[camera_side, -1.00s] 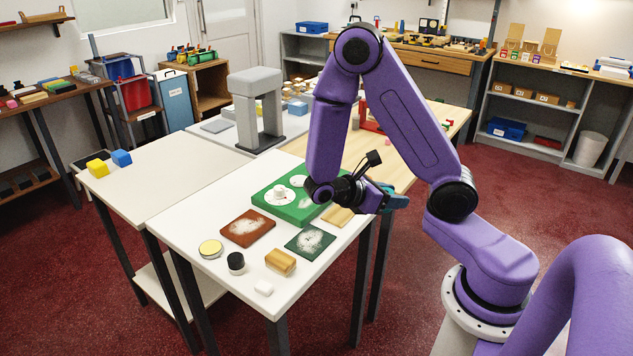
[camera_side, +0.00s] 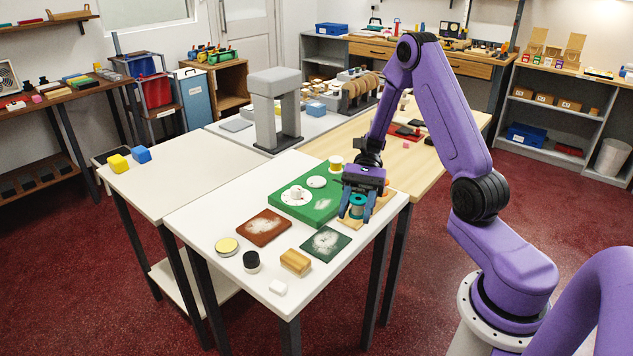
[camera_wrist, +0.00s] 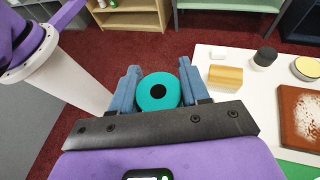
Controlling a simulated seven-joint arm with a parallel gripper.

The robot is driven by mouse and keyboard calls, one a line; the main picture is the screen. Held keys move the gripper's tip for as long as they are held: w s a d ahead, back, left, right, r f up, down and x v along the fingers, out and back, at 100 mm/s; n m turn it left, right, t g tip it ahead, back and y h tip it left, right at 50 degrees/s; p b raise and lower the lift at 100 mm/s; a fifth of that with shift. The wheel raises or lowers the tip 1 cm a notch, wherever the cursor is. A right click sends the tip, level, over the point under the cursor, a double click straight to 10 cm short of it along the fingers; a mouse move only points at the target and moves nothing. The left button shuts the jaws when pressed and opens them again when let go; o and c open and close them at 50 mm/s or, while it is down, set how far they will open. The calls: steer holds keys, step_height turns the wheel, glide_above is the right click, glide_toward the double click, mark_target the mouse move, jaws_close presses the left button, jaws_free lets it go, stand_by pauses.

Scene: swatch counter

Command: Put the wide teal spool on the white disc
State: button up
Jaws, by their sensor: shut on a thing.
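The wide teal spool (camera_side: 357,212) is between the fingers of my gripper (camera_side: 357,203), at the right end of the green block. In the wrist view my gripper (camera_wrist: 157,88) is shut on the teal spool (camera_wrist: 170,96), whose round top with a dark central hole faces the camera.
A yellow and white spool (camera_side: 335,163) stands behind the block. A wooden piece (camera_side: 345,221) lies below my gripper. In front are a brown pad (camera_side: 263,226), a dark green pad (camera_side: 326,243), a wooden block (camera_side: 295,262) and a black-topped jar (camera_side: 251,262).

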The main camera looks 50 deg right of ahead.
steer(key=w+d+r+m+t+h, duration=0.1)
steer(key=w+d+r+m+t, duration=0.4)
steer(key=w+d+m+t, duration=0.7)
steer(key=n, duration=0.1)
glide_above(311, 182)
steer(key=f, duration=0.6)
steer(key=s+f, duration=0.1)
steer(key=f, duration=0.2)
steer(key=shift+a, duration=0.15)
steer(key=shift+w+f, duration=0.45)
steer(key=shift+f, duration=0.05)
steer(key=shift+w+f, duration=0.1)
steer(key=shift+f, duration=1.45)
steer(key=shift+f, duration=0.15)
steer(key=o, duration=1)
